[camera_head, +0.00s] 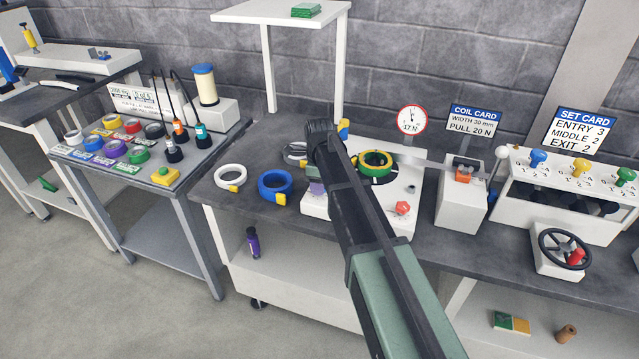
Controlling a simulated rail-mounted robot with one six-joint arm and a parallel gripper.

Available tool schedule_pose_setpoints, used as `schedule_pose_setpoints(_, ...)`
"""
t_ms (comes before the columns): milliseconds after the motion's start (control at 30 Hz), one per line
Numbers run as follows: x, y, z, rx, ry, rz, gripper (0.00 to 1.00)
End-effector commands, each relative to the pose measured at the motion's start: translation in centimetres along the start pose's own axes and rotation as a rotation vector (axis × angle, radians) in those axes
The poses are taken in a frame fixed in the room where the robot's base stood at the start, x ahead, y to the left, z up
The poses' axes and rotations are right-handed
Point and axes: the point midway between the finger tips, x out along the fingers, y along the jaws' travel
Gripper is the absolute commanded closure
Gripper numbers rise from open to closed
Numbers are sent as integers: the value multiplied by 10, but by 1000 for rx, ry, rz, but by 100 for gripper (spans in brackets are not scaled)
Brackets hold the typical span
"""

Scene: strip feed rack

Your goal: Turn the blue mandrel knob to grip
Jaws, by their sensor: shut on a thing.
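My gripper (322,140) is over the left part of the white mandrel unit (345,215), with my arm reaching in from the lower right. Its fingertips are hard to make out. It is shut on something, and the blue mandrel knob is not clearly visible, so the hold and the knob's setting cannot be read. A small blue and yellow piece (344,127) shows just right of the gripper's end; I cannot tell whether it is the knob. A green and yellow coil (375,162) sits on the unit, right of my arm. A red knob (403,208) is at its front right.
A white coil (230,177) and a blue coil (275,183) lie left of the unit; a grey-white coil (294,151) lies behind. A round dial (412,120) and the coil card (473,120) stand behind. A handwheel (565,249) is at right.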

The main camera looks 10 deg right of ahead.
Motion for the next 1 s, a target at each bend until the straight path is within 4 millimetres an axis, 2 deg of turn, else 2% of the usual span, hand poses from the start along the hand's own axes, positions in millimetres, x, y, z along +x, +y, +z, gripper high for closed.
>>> schedule_pose_setpoints(300,0,0,0,89,0,1,82)
schedule_pose_setpoints(733,0,0,0,97,0,1,82)
schedule_pose_setpoints(767,0,0,0,97,0,1,53)
schedule_pose_setpoints(900,0,0,0,97,0,1,33)
schedule_pose_setpoints(1000,0,0,0,97,0,1,33)
